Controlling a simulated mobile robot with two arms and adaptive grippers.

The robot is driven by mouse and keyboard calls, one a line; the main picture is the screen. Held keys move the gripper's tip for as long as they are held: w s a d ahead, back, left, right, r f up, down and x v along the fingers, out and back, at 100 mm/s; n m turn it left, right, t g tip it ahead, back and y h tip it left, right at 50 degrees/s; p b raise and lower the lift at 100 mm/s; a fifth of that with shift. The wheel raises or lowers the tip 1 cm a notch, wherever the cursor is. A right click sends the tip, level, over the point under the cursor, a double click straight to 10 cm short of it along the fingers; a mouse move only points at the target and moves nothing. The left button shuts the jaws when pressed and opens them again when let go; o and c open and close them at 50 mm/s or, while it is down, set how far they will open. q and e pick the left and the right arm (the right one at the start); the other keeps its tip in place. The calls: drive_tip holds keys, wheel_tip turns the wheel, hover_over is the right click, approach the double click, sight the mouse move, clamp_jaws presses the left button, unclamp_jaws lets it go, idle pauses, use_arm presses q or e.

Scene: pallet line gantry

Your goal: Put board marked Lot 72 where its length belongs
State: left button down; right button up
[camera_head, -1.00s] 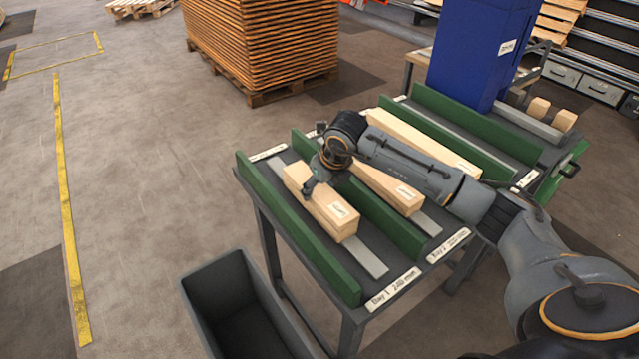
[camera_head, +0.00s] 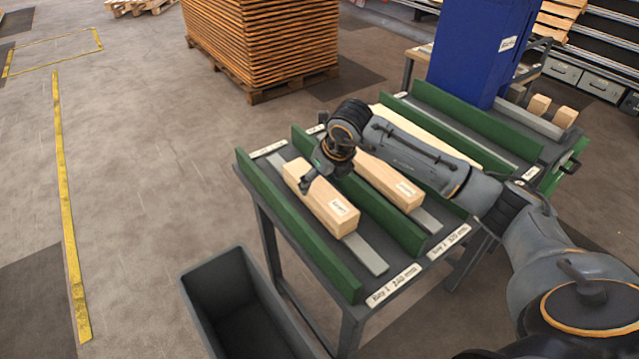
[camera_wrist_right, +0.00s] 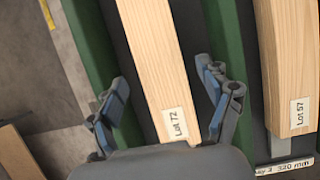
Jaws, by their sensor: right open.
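The board marked Lot 72 (camera_head: 325,205) is a pale wooden block lying lengthwise in Bay 1, between two green dividers and on a grey strip. In the right wrist view, the Lot 72 board (camera_wrist_right: 155,70) shows its label at the near end. My right gripper (camera_head: 312,181) is above this board; in the wrist view the gripper (camera_wrist_right: 161,76) is open, one finger on each side of the board. I cannot tell any contact. The Bay 1 label (camera_head: 394,286) reads 240 mm. My left gripper is not in view.
Bay 2 (camera_head: 449,245), marked 320 mm, holds the board marked Lot 57 (camera_wrist_right: 291,60). A longer board (camera_head: 432,134) lies in the bay beyond, partly behind my arm. A blue column (camera_head: 474,50) stands behind. An empty grey bin (camera_head: 225,285) is on the floor at front left.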

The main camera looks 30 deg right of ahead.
drive_tip(key=b+v, duration=0.1)
drive_tip(key=v, duration=0.9)
